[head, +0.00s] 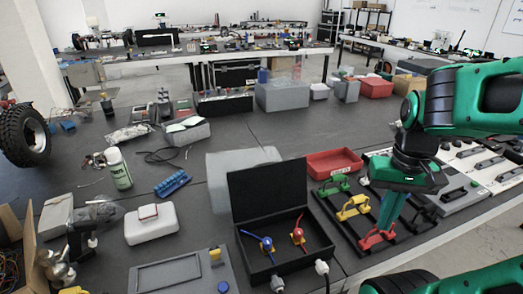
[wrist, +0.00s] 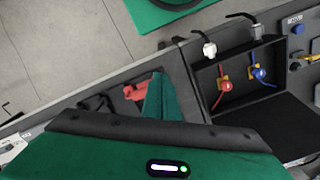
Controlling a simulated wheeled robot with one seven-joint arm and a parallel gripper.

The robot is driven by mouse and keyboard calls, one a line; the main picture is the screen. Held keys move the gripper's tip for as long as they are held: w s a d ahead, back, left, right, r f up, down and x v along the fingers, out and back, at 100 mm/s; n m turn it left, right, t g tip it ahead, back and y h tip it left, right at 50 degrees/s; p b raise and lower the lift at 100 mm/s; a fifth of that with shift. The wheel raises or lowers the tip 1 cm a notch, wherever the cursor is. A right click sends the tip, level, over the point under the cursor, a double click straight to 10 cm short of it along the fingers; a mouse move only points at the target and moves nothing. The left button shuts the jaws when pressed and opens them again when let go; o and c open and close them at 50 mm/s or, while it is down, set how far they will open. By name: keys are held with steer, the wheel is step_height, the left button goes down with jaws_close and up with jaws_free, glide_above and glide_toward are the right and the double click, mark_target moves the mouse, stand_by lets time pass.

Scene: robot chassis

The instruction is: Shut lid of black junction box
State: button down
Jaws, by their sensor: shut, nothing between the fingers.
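The black junction box (head: 283,258) stands open on the bench in the head view, with a blue and a red connector with wires inside. Its lid (head: 267,194) stands up at the back edge, roughly upright. In the wrist view the box (wrist: 204,82) is at the upper right, and its lid (wrist: 262,122) extends below the box opening. My gripper (head: 386,226) is shut and empty, pointing down to the right of the box, above the black rack and near the red handle (head: 376,238). In the wrist view my gripper (wrist: 158,82) also shows beside the red handle, apart from the box.
A grey control panel (head: 181,274) lies left of the box. A translucent bin (head: 222,172) stands behind the lid.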

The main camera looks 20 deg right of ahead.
steer(key=shift+w, duration=0.1)
steer(key=w+a+r+n+t+h, duration=0.1)
steer(key=w+a+r+n, duration=0.2)
steer(key=w, duration=0.6)
steer(key=w+a+r+t, duration=0.1)
steer(key=w+a+r, duration=0.1)
steer(key=w+r, duration=0.45)
steer(key=w+a+r+n+t, duration=0.1)
steer(key=w+a+r+n, duration=0.15)
steer(key=w+a, duration=1.15)
steer(key=shift+n+y, duration=0.4)
steer(key=shift+n, duration=0.05)
steer(key=x, duration=0.6)
steer(key=w+d+x, duration=0.1)
steer(key=x, duration=0.3)
steer(key=shift+r, duration=0.1)
steer(key=shift+s+r, duration=0.1)
steer(key=shift+s, duration=1.95)
steer(key=shift+d, duration=0.1)
